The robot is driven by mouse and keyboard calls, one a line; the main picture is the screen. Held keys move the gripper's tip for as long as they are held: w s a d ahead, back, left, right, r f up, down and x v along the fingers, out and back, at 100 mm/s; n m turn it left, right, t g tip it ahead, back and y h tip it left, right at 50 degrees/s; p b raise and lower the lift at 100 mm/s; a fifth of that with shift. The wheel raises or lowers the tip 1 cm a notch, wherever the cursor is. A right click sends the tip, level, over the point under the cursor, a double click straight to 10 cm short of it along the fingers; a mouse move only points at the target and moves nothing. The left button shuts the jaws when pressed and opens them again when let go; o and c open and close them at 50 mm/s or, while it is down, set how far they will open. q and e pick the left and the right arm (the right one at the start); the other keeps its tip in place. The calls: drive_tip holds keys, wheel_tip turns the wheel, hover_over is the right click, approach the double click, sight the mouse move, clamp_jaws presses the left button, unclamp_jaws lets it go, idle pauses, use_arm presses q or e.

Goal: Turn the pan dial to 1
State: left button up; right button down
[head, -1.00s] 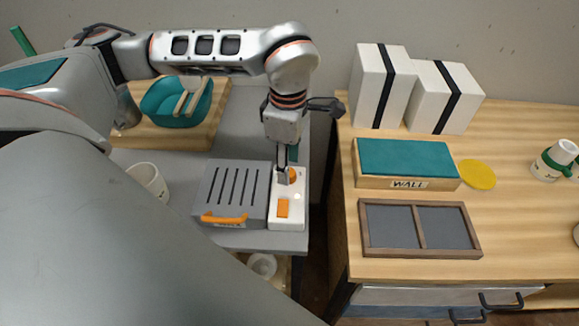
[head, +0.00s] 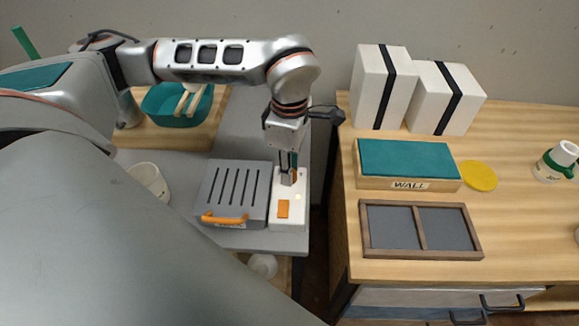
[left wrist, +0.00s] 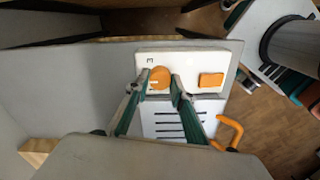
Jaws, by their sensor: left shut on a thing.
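The pan dial (left wrist: 160,77) is a round orange knob on a white control panel (left wrist: 183,60), beside an orange rectangular switch (left wrist: 211,79). My left gripper (left wrist: 161,80) is shut on the dial, one finger on each side of it, in the left wrist view. A small dark mark is printed near the dial; I cannot read the dial's setting for sure. In the head view my left gripper (head: 288,178) points down onto the panel (head: 288,220) and mostly hides the dial. The orange switch (head: 283,208) shows in front of it. My right gripper is not in view.
A grey slotted box with an orange handle (head: 225,219) adjoins the panel. A white cup (head: 148,180) stands left of it. A teal basket (head: 178,103) is behind. The right table holds a WALL box (head: 405,160), white boxes and a divided tray (head: 420,251).

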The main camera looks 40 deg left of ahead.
use_arm(q)
drive_tip(key=n+p, duration=0.1)
drive_tip(key=n, duration=0.2)
drive_tip(key=shift+r, duration=0.1)
drive_tip(key=n, duration=0.4)
drive_tip(key=shift+n, duration=0.4)
drive_tip(key=shift+n+p, duration=0.35)
drive_tip(key=shift+n, duration=1.55)
drive_tip(key=o, duration=1.1)
